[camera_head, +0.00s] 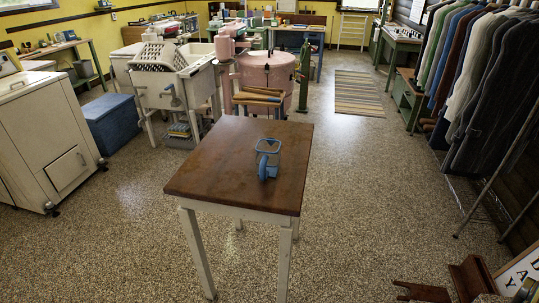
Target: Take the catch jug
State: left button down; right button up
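The catch jug (268,158) stands upright on the brown wooden table (215,165), right of the tabletop's middle. It looks like a small see-through jug with a blue rim, and its blue handle faces the near side. Nothing touches it apart from the tabletop. Neither of my grippers shows in the head view.
The table has pale legs and is otherwise bare. Pink (266,75) and white (175,85) washers stand behind it. A white cabinet (40,130) and blue chest (113,122) are left, a clothes rack (490,85) right. Speckled floor is open around the table.

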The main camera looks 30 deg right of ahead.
aim_at(268, 150)
jog(key=z, duration=2.1)
jog(key=i, duration=0.9)
